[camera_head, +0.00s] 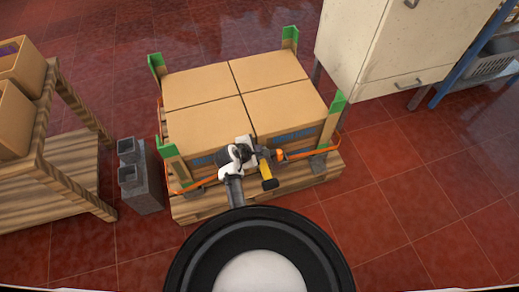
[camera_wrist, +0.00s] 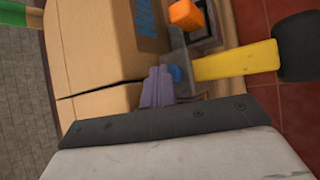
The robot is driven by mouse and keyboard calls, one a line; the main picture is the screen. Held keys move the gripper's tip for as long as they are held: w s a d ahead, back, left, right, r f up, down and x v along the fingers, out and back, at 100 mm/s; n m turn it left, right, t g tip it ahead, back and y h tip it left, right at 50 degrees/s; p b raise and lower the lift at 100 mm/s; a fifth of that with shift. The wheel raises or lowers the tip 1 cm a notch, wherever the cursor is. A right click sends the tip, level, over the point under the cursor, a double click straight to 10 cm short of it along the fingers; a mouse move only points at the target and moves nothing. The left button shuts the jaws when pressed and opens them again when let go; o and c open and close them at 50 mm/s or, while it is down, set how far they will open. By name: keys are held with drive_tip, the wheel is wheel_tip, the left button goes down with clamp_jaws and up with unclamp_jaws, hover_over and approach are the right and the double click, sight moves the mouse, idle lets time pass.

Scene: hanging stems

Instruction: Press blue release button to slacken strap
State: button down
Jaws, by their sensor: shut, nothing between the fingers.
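The blue release button (camera_wrist: 176,75) shows in the wrist view, beside the base of a yellow handle (camera_wrist: 235,61). My gripper (camera_wrist: 161,72) is shut and empty, with its fingertips right beside the button; I cannot tell whether they touch it. In the head view the yellow handle (camera_head: 267,171) sticks out at the front of the pallet load, just right of my gripper (camera_head: 248,150). The orange strap (camera_head: 298,154) runs along the front of the load to both sides. In the head view the button cannot be made out.
Cardboard boxes (camera_head: 205,87) stand on a wooden pallet (camera_head: 325,172) with green-capped corner posts (camera_head: 290,35). A wooden shelf (camera_head: 50,185) and grey blocks (camera_head: 139,180) stand at left. A pale cabinet (camera_head: 380,45) stands at back right. The red tiled floor at right is clear.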

drive_tip(key=shift+r+p, duration=1)
drive_tip(key=shift+p, duration=0.3)
wheel_tip(320, 180, up, 5)
drive_tip(key=p, duration=0.5)
idle(0.4)
